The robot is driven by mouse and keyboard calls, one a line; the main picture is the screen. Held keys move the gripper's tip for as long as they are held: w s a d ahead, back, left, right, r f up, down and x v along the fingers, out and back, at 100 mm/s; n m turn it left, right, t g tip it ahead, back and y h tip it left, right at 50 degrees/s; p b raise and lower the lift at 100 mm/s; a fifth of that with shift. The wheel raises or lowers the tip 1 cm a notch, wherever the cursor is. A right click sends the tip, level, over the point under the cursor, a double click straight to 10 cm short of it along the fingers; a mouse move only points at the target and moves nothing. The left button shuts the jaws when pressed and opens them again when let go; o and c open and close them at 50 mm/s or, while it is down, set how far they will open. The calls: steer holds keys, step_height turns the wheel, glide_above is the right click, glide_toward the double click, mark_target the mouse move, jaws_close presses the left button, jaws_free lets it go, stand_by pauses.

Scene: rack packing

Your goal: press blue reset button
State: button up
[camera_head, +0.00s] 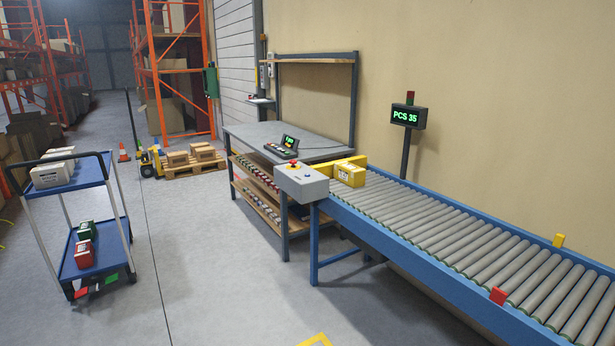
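A grey control box (302,183) stands at the near-left end of the roller conveyor (440,240). A red mushroom button (293,163) on a yellow base sits on its top. A black device (284,148) with a lit green display and several small coloured buttons lies on the grey workbench (255,131). No blue button can be made out clearly on the box or the device at this size. My gripper is not in view.
A yellow box (350,174) sits on the conveyor's left end, beside the control box. A blue-shelved cart (90,172) with boxes stands at left. The floor between cart and bench is clear.

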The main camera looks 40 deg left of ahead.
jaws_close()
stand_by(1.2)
